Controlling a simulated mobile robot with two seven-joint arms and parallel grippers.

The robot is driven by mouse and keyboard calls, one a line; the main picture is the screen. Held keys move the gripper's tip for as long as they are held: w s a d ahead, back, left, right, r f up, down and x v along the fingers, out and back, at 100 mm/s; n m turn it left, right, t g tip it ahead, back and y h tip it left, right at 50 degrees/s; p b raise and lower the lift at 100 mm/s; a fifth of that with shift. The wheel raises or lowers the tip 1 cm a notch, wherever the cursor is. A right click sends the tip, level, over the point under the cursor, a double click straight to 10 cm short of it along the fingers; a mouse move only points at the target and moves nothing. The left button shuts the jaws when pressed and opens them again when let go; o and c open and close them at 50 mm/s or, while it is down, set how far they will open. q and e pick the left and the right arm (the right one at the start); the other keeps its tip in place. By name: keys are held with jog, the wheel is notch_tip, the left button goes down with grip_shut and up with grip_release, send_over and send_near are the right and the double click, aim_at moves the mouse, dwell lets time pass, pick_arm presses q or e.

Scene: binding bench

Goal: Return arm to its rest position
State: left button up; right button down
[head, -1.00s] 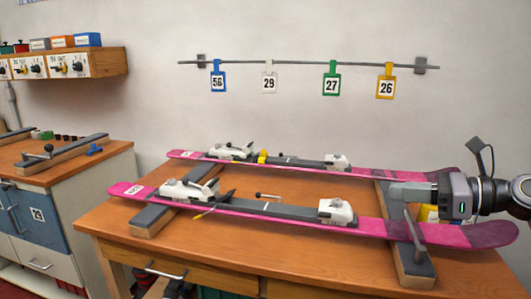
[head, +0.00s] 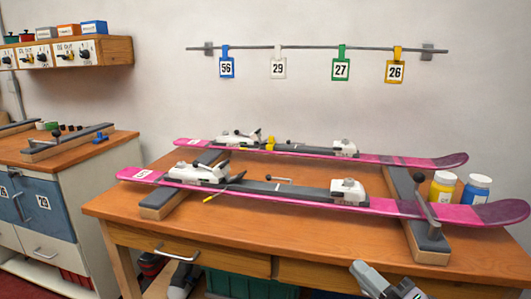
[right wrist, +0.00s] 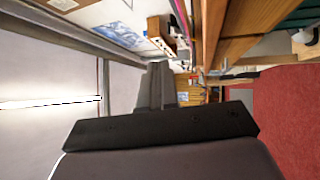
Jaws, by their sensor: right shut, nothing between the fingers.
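My right gripper (head: 364,274) is low at the bottom edge of the head view, in front of the bench's front edge. It is shut and empty, apart from the skis. In the right wrist view its dark fingers (right wrist: 155,90) point into the room. The near pink ski (head: 420,208) and far pink ski (head: 400,160) lie side by side across padded rests on the wooden bench (head: 310,227). My left gripper is not in view.
A lever (head: 424,203) rises from the right rest (head: 420,232). Numbered tags hang from a wall rail (head: 300,47). Red floor (right wrist: 280,110) is clear in the right wrist view.

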jog(key=s+f+m+g+h+b, duration=0.2)
jog(key=s+f+m+g+h, duration=0.25)
jog(key=s+f+m, duration=0.8)
jog(key=s+f+m+g+h+b, duration=0.4)
jog(key=s+f+m, duration=0.55)
jog(key=f, duration=0.65)
notch_tip(320, 180, up, 15)
jog(key=d+t+p, duration=0.1)
jog(key=p, duration=1.8)
jog(key=shift+w+d+r+t+h, duration=0.15)
jog(key=shift+d+r+t+h, duration=0.05)
jog(key=shift+t+h, duration=0.2)
